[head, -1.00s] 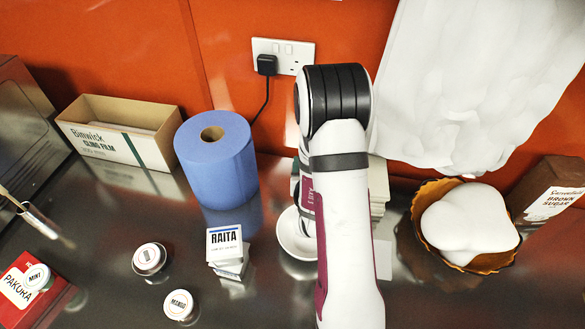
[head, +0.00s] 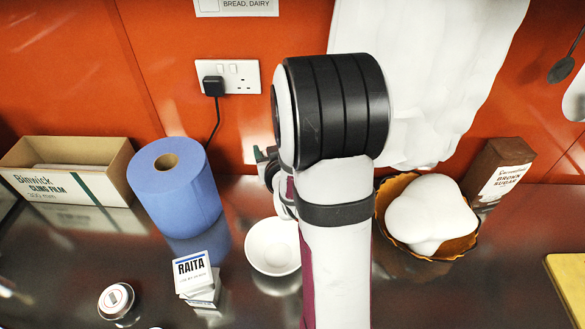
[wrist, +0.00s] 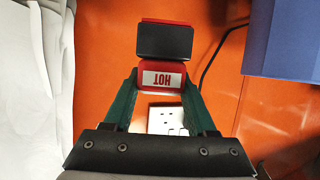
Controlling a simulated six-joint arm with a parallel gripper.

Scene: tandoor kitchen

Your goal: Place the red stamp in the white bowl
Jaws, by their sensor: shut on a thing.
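The red stamp (wrist: 163,78), with a white label reading HOT and a dark pad, is between the fingertips of my gripper (wrist: 162,84) in the wrist view. My gripper is shut on it and holds it up in the air, facing the orange wall. In the head view my gripper (head: 266,160) is mostly hidden behind my arm, and I cannot make out the stamp there. The white bowl (head: 262,255) stands empty on the steel counter, left of my arm, with its right edge close to the arm. The gripper appears above and behind the bowl.
A blue paper roll (head: 175,195), a cling film box (head: 75,170) and RAITA boxes (head: 193,270) stand to the left. A wooden bowl (head: 385,205) with white dough and a brown sugar box (head: 500,170) stand right. A socket (head: 240,76) with a plug is on the wall.

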